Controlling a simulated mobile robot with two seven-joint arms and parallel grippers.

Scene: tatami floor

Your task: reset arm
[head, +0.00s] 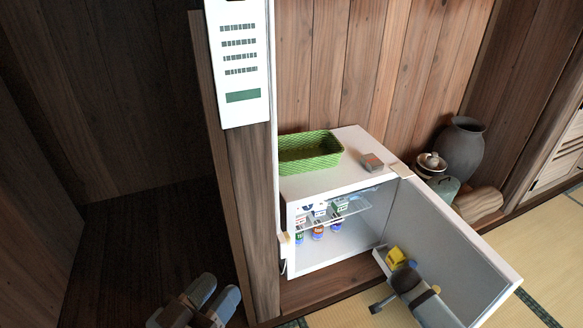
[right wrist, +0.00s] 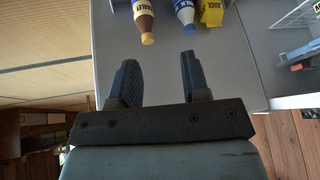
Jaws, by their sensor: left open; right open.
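My left gripper (head: 218,288) is at the bottom left of the head view, over the dark floor, with its two fingers apart and nothing between them. My right gripper (head: 402,284) is in front of the fridge's open door, close to the door's inner side. In the right wrist view its fingers (right wrist: 158,72) are apart and empty. They point toward a brown bottle (right wrist: 144,20), a blue and white bottle (right wrist: 188,16) and a yellow carton (right wrist: 211,13), and appear clear of them.
A small white fridge (head: 330,183) stands open, with its door (head: 455,245) swung out to the right. A green basket (head: 310,160) and a small box (head: 371,162) are on top. A wooden post (head: 255,210) stands to its left; jars (head: 462,150) stand beyond.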

